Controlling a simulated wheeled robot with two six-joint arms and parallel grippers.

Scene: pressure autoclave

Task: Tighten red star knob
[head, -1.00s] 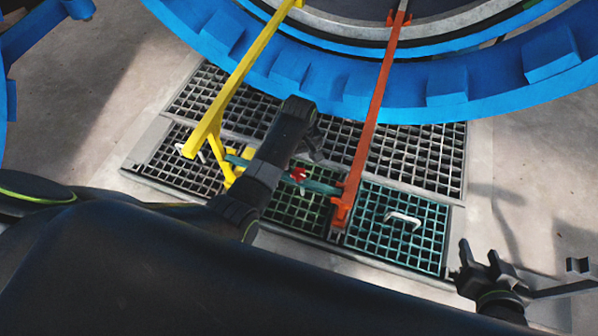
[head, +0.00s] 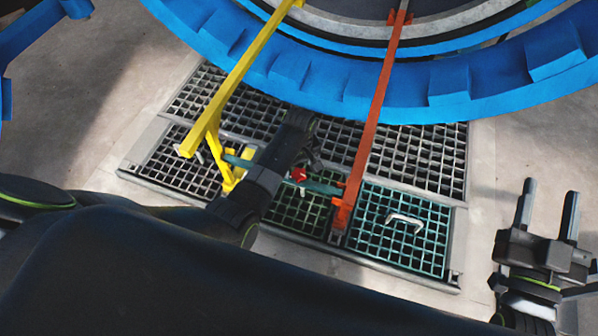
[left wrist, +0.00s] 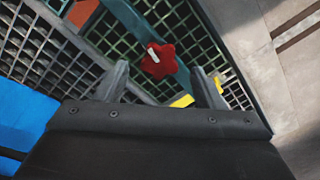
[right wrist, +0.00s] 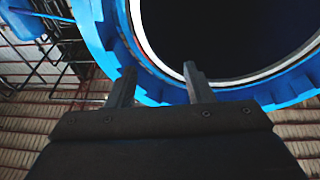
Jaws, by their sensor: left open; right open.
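The red star knob (head: 299,174) sits on a teal bar (head: 322,187) between the yellow and orange bars, above the floor grates. In the left wrist view the knob (left wrist: 159,61) lies ahead of and between the two fingertips, with a pale mark on its face. My left gripper (left wrist: 162,82) is open and empty, apart from the knob. In the head view my left gripper (head: 312,152) is largely hidden by its own arm. My right gripper (head: 547,205) is open and empty at the far right, fingers pointing up; it also shows in the right wrist view (right wrist: 156,80).
A yellow bar (head: 228,90) and an orange bar (head: 374,110) slope down from the large blue ring (head: 350,85). Floor grates (head: 420,160) lie below, one with a white handle (head: 404,221). Bare concrete floor is at right.

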